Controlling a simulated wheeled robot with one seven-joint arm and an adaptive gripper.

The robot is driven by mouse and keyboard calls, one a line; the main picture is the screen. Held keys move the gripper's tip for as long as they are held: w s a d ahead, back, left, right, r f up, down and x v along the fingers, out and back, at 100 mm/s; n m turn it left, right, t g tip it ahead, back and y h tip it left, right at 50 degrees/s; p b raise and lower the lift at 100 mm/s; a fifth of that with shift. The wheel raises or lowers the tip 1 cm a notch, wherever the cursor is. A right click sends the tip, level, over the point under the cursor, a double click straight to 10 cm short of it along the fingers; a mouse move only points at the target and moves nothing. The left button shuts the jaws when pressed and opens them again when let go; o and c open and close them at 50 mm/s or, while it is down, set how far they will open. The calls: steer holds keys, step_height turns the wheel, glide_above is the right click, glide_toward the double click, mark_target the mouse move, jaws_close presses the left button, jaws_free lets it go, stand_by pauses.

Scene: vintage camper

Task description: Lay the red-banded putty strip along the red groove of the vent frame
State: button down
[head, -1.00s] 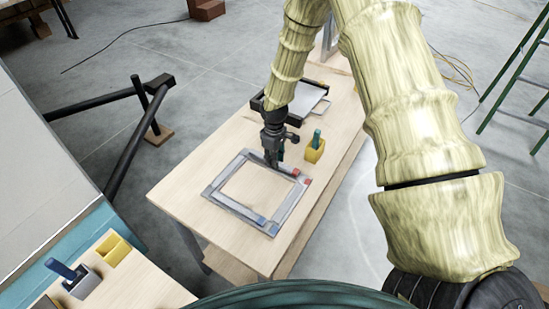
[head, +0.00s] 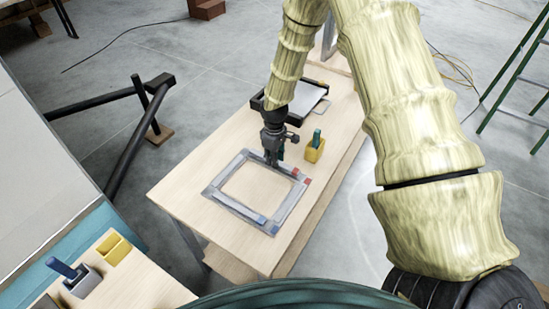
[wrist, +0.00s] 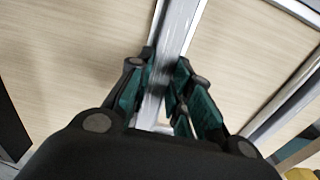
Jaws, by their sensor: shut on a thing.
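The grey vent frame (head: 211,189) lies flat on the wooden bench, with a red mark (head: 307,181) at its right corner and a blue mark near its front corner. My gripper (head: 271,162) points down at the frame's far side and is shut on a grey putty strip (wrist: 165,60). The strip runs lengthwise between the fingers in the wrist view (wrist: 158,97). A red band (head: 295,172) shows near the right end of that far side. Whether the strip touches the groove cannot be told; the fingers hide part of it.
A yellow holder (head: 314,154) with a green-topped item stands right of the gripper. A dark-rimmed tray (head: 258,103) is behind it. The bench top (head: 185,185) left of the frame is clear. A side counter with a yellow box (head: 113,249) is at lower left.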

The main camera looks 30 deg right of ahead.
steer(key=shift+f, duration=0.45)
stand_by(0.6)
steer(key=c, duration=1.2)
jaws_free()
steer(key=shift+r, duration=0.1)
step_height(320, 180, up, 12)
